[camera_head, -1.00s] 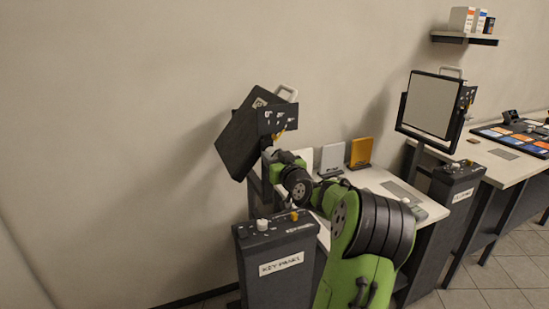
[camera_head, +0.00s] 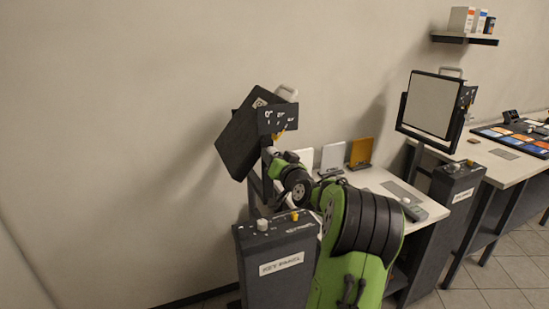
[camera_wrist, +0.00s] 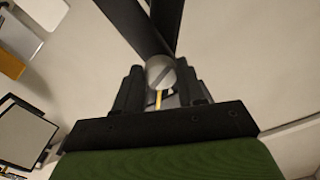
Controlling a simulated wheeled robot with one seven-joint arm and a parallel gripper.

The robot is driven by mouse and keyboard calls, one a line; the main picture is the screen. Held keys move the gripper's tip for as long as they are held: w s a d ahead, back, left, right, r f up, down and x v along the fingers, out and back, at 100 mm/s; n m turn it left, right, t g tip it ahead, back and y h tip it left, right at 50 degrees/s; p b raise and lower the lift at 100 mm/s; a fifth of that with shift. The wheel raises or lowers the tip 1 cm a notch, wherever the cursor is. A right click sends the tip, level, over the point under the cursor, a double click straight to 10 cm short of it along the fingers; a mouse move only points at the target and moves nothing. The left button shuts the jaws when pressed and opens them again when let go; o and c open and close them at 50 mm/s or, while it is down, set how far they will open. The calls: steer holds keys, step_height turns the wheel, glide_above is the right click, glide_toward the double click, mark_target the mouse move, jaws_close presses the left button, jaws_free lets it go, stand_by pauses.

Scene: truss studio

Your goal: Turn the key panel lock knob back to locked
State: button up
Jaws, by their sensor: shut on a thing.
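The key panel (camera_head: 238,145) is a dark, tilted flat box at the left in the head view, with a pale handle on top and a dark side plate (camera_head: 277,120). Its lock knob (camera_wrist: 160,68) shows in the wrist view as a round grey knob with a dark slanting line across its face. My gripper (camera_wrist: 160,84) has one dark finger on each side of the knob and is shut on it. A thin yellow piece (camera_wrist: 158,100) shows just below the knob. In the head view the knob and fingertips cannot be made out beside my green wrist.
A dark pedestal labelled KEY PANEL (camera_head: 282,272) stands in front, with small knobs on top. A white table (camera_head: 385,185) with a white and an orange card lies to the right. A second panel (camera_head: 430,105) stands farther right. The wall at the left is bare.

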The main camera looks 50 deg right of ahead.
steer(key=shift+m+p, duration=0.45)
steer(key=shift+m, duration=1.75)
steer(key=o, duration=1.1)
steer(key=shift+c, duration=0.2)
steer(key=b+v, duration=0.2)
steer(key=v, duration=1.3)
steer(key=shift+s+a+b, duration=0.2)
steer(key=shift+s+b, duration=0.15)
steer(key=shift+b, duration=0.05)
